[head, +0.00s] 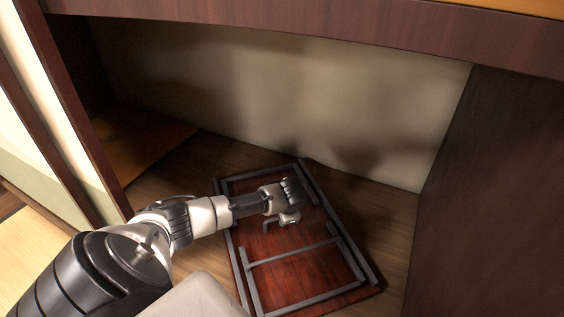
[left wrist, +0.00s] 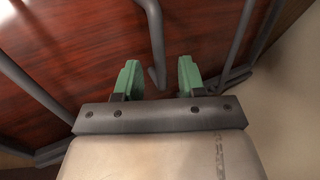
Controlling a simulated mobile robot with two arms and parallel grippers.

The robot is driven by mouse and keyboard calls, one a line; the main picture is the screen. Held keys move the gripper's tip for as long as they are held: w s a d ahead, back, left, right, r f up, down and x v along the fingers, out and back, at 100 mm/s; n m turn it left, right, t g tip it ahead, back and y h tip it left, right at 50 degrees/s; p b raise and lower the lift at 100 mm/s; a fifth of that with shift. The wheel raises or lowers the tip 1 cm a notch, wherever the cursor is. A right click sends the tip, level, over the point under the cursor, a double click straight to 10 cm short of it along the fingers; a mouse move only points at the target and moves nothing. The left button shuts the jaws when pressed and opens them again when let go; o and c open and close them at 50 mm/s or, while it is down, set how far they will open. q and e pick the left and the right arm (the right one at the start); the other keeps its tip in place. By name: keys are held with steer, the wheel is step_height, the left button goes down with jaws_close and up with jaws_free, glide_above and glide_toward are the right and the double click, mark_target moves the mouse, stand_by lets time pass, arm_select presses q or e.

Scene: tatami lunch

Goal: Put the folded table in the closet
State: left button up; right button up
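The folded table (head: 285,270) lies inside the closet (head: 400,225), with a dark red-brown top face and grey folded metal legs facing up. It lies at an angle on the wooden closet floor. My left gripper (head: 296,190) is over the far part of the table. In the left wrist view, its green fingertips (left wrist: 159,80) are apart, with no thing pinched between them. The end of a grey table leg (left wrist: 156,50) shows between them in the picture; whether they touch it I cannot tell. My right gripper is in neither view.
The pale back wall (head: 300,95) stands just beyond the table. A dark side panel (head: 490,200) stands to the right and a dark post (head: 75,120) to the left. A dark beam (head: 330,28) runs across the top. Bare floor (head: 165,165) shows left of the table.

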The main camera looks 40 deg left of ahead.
arm_select(q)
steer(key=p+v, duration=0.5)
steer(key=v, duration=0.3)
